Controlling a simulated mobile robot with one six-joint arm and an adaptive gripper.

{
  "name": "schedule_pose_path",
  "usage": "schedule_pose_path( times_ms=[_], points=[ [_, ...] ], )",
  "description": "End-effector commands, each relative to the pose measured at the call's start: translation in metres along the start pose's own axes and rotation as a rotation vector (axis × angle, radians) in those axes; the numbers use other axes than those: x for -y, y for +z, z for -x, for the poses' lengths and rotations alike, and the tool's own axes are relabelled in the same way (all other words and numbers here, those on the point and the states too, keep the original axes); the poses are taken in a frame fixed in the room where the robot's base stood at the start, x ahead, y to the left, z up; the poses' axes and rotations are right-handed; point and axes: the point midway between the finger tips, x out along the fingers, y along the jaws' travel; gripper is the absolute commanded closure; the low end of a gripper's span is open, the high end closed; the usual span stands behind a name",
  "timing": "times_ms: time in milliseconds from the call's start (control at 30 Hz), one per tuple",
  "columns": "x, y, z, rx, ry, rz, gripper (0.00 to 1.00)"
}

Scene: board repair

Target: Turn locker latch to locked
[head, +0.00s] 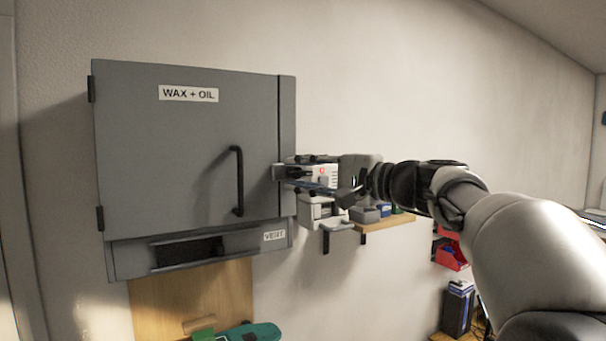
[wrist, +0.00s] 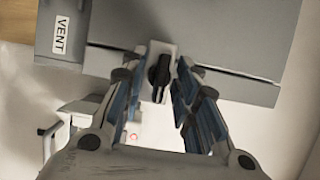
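The grey locker (head: 185,140), labelled WAX + OIL, hangs on the wall with its door closed. In the wrist view, its latch (wrist: 158,72) is a small black handle on a pale plate, lined up roughly lengthwise between my fingers. My gripper (wrist: 162,75) is open, with one blue-padded finger on each side of the latch. A narrow gap seems to show on both sides; I cannot tell whether either finger touches. In the head view my gripper (head: 287,174) is at the locker's right edge and hides the latch.
A black door handle (head: 238,181) stands out left of my gripper. A vent opening (head: 188,252) is below the door. A small wall shelf (head: 385,225) with boxes sits close below and behind my gripper. The wall to the upper right is clear.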

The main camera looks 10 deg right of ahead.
Motion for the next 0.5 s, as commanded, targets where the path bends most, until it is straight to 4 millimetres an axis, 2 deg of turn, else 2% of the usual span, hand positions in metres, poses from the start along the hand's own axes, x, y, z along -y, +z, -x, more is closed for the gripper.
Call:
schedule_pose_path(
  times_ms=[167,500],
  points=[
    [0.001,-0.001,0.024,-0.006,0.0,0.001,0.72],
    [0.001,-0.001,0.094,-0.005,-0.001,0.001,0.72]
  ],
)
